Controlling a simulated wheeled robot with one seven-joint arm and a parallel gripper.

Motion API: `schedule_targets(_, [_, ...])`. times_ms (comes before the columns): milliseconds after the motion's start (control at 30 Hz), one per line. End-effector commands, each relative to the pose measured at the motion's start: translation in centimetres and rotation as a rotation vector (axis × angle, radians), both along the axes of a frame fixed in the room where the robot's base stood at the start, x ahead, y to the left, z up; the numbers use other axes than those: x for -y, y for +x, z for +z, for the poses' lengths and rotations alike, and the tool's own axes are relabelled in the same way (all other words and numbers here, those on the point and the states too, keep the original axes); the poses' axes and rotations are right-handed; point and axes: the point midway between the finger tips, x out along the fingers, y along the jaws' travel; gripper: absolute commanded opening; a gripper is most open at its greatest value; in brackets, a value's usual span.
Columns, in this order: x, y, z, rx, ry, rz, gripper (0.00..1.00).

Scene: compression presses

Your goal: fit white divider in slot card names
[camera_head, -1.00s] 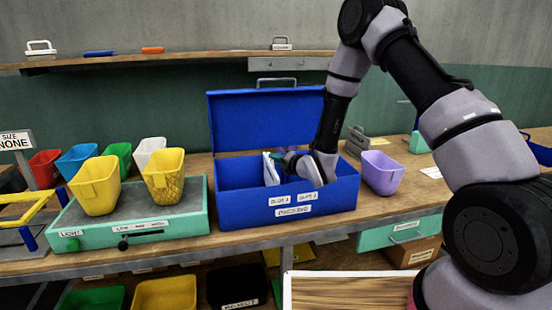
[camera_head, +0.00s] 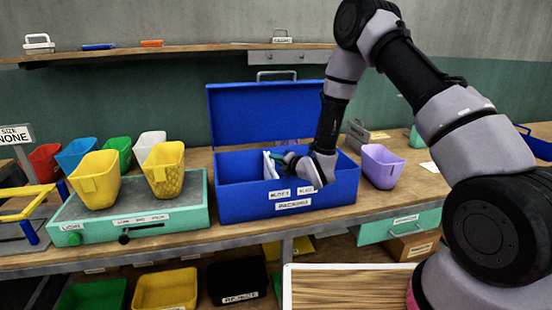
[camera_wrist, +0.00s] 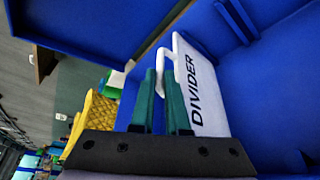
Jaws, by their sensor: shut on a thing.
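The white divider (camera_wrist: 199,85), lettered DIVIDER, has a looped handle (camera_wrist: 165,62). My gripper (camera_wrist: 162,85) is shut on that handle with its green fingers. In the head view the divider (camera_head: 270,165) stands roughly upright inside the open blue box (camera_head: 240,205), near its middle. My gripper (camera_head: 292,160) is just to its right, low in the box. A ribbed blue wall piece (camera_wrist: 238,20) shows beside the divider. The divider's lower edge is hidden.
The box's blue lid (camera_head: 265,115) stands open behind. A teal unit (camera_head: 130,218) with two yellow bins (camera_head: 168,170) is left of the box. A purple bin (camera_head: 381,168) stands close on the right. A shelf (camera_head: 170,58) runs along the wall behind.

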Motion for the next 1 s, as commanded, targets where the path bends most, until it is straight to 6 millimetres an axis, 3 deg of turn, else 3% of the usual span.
schedule_targets(100, [0.0, 0.0, -0.3, 0.001, 0.001, 0.001, 0.0])
schedule_targets(200, [0.0, 0.0, -0.3, 0.001, 0.001, 0.0, 0.44])
schedule_targets(233, [0.0, 0.0, -0.3, 0.001, 0.001, 0.0, 0.48])
schedule_targets(633, [0.4, -0.6, -0.2, -0.002, 0.0, -0.001, 0.48])
schedule_targets(1000, [4.4, -6.0, 1.3, -0.001, -0.001, -0.002, 0.48])
